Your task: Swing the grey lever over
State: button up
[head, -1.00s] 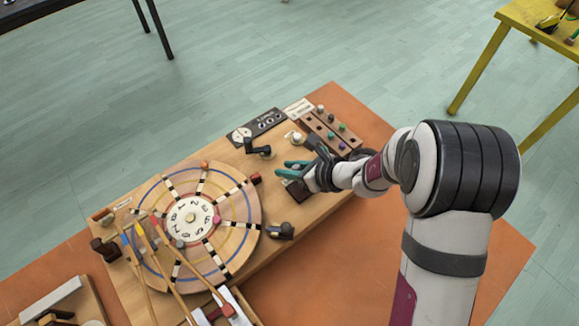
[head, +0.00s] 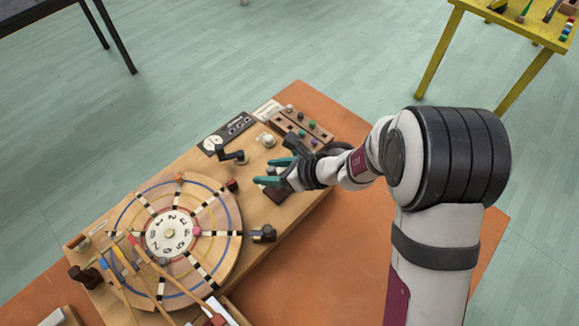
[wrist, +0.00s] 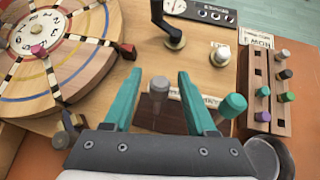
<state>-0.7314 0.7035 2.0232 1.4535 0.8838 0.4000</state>
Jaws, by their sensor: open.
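The grey lever's rounded knob (wrist: 158,88) stands upright between my two fingers in the wrist view, with a gap on each side. It rises in front of a dark brown block (wrist: 172,123) with a partly covered white label. My gripper (wrist: 155,80) is open, its teal fingers on either side of the knob and apparently not touching it. A second knob, teal-green (wrist: 234,104), stands just right of the right finger. In the head view my gripper (head: 266,170) is over the right part of the wooden board, and the grey knob cannot be made out there.
A black crank (wrist: 170,35) and a white knob (wrist: 220,53) stand beyond the fingers. A peg rack (wrist: 272,95) with coloured pegs is to the right. A large numbered wheel (head: 215,220) is left, with sticks (head: 122,290) across it.

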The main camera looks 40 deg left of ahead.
jog(key=v, duration=1.3)
jog(key=shift+d, duration=0.2)
jog(key=shift+r, duration=0.1)
jog(key=s+d+r+n+h, duration=0.1)
jog(key=s+d+n+h, duration=0.1)
jog(key=d, duration=0.7)
jog(key=s+d+r+n+t+h, duration=0.1)
jog(key=s+d+r+n+h, duration=0.1)
jog(key=s+d+n, duration=0.3)
jog(key=s+d+r+n+t+h, duration=0.1)
jog(key=s+d+r+n+h, duration=0.1)
jog(key=d, duration=1.1)
jog(key=s+n+h, duration=0.1)
jog(key=s+h, duration=0.1)
jog(key=s, duration=0.1)
jog(key=shift+n, duration=0.3)
jog(key=shift+d, duration=0.15)
